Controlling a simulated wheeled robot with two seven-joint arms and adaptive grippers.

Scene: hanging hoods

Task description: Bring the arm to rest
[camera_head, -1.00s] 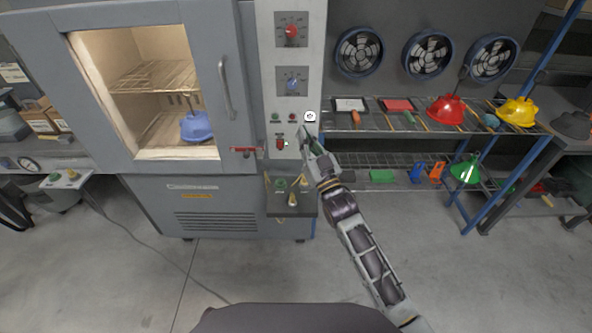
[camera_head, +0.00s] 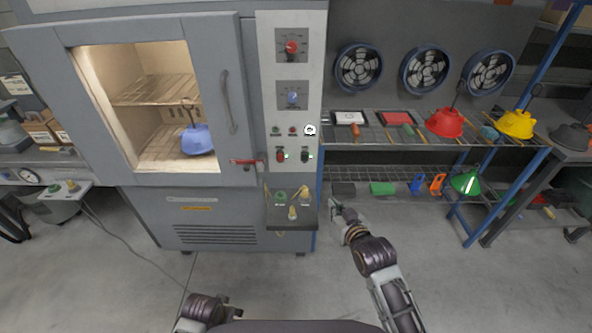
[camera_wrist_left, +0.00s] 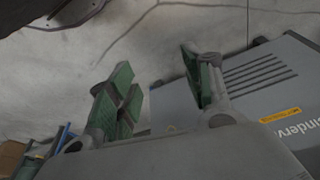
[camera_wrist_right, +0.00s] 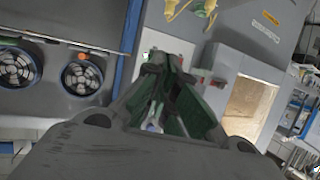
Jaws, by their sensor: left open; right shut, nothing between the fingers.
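The oven's window shows a blue hood (camera_head: 197,140) inside. A small ledge (camera_head: 291,215) juts out below the control panel (camera_head: 291,90). The wire shelf (camera_head: 440,140) at right bears red (camera_head: 445,122) and yellow (camera_head: 516,123) hoods, with a green hood (camera_head: 466,183) lower down. The front floor is clear.

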